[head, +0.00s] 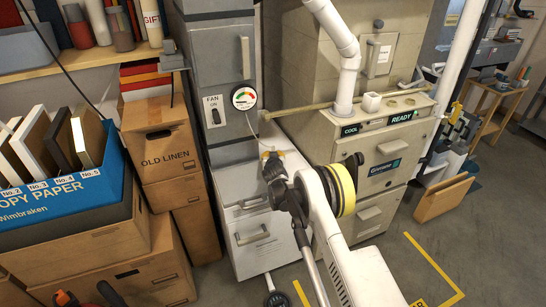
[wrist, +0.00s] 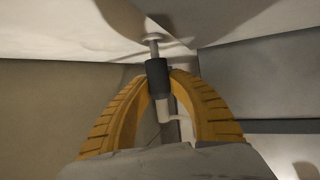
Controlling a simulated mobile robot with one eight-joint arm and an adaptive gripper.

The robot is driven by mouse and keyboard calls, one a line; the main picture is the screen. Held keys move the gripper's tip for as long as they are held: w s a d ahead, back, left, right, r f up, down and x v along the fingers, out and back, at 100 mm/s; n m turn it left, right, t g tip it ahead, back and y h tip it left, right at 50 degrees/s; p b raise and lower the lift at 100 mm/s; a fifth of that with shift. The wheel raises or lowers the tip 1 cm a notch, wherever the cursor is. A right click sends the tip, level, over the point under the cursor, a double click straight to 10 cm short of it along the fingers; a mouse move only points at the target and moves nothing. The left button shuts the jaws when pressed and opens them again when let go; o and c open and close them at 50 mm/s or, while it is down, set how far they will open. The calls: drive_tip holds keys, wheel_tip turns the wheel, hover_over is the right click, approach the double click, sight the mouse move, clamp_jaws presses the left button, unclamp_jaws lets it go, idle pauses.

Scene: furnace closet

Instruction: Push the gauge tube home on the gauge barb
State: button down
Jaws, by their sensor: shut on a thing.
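The round pressure gauge (head: 243,97), with a coloured dial, sits on the grey cabinet front in the head view. A thin pale tube (head: 250,124) runs down from it toward my gripper (head: 269,153). In the wrist view my gripper (wrist: 170,78) has its yellow fingers closed on the dark end sleeve (wrist: 157,76) of the gauge tube, with a pale bent length (wrist: 166,112) below it. The grey gauge barb (wrist: 152,42), with a round flange, stands directly above the sleeve and lines up with it. They appear to meet; how far the sleeve covers the barb is unclear.
The grey cabinet (head: 257,230) stands below my gripper, and the furnace (head: 385,150) is close on the right with a white pipe (head: 347,75). Cardboard boxes (head: 170,150) crowd the left. Open floor (head: 400,250) lies at lower right.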

drive_tip(key=shift+r, duration=0.25)
drive_tip(key=c, duration=1.2)
unclamp_jaws()
drive_tip(key=shift+p+v, duration=0.8)
drive_tip(key=shift+v, duration=3.2)
